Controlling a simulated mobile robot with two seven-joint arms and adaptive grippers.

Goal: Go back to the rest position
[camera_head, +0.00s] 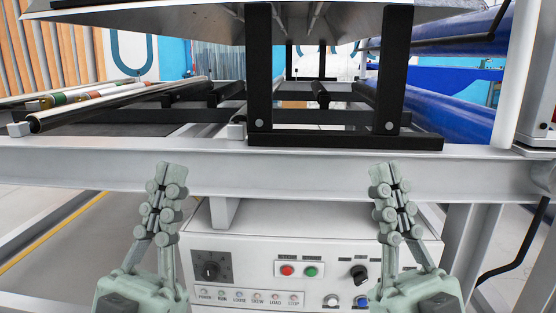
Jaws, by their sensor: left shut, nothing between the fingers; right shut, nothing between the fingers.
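My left gripper (164,177) is upright in the lower left of the head view, its grey-green fingers shut and empty. My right gripper (384,177) is upright in the lower right, also shut and empty. Both stand in front of the white control box (240,245) and overlap the pale machine beam (280,172) in the picture. I cannot tell how far the fingers are from the beam. No object is in either gripper.
A black bracket frame (258,80) stands on the beam under a grey metal plate (180,20). The control box has a red button (287,270), a green button (311,271) and knobs. Blue rolls (450,121) lie at right. Floor (70,235) shows at lower left.

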